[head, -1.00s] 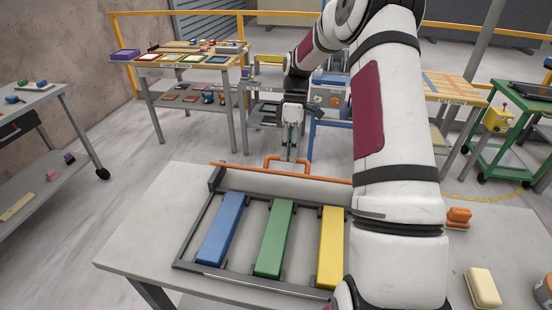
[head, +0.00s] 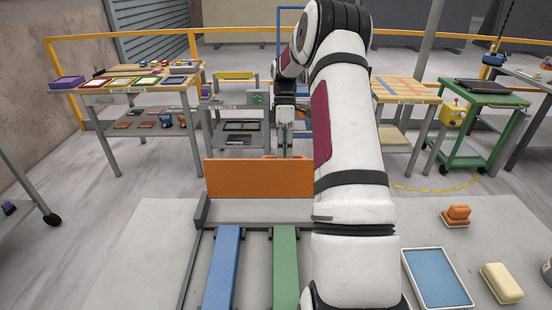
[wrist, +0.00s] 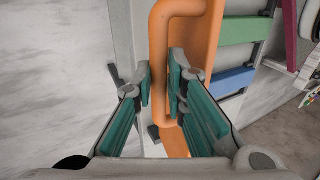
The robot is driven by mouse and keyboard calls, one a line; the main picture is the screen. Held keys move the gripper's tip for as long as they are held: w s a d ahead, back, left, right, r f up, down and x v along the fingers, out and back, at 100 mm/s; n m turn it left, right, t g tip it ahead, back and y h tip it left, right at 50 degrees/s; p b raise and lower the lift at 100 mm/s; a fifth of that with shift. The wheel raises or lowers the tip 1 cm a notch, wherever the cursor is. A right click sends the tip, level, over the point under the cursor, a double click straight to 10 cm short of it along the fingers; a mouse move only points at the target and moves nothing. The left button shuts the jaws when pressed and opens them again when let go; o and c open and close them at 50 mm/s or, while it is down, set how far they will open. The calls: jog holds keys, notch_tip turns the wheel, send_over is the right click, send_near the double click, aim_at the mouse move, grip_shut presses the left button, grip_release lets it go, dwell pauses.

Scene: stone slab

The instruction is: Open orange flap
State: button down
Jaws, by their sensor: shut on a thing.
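The orange flap (head: 240,178) stands up at the back edge of the grey frame in the head view, its broad face toward me. Its right part is hidden behind my arm. My gripper (head: 285,150) is just behind the flap's top edge. In the wrist view, the orange handle (wrist: 160,75) on the flap (wrist: 201,45) runs between the teal pads of my gripper (wrist: 160,88), which is shut on it.
Blue (head: 224,265) and green (head: 286,265) bars lie in the frame. A blue tray (head: 437,278), an orange block (head: 457,213) and a cream block (head: 501,283) are at the right of the slab (head: 150,240). Other benches stand behind.

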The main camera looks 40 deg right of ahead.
jog(key=shift+w+d+f, duration=0.1)
jog(key=shift+d+f, duration=0.05)
jog(key=shift+f, duration=0.3)
jog(key=c, duration=1.6)
grip_release()
jog(key=shift+r, duration=0.15)
jog(key=shift+w, duration=0.1)
jog(key=v, duration=1.2)
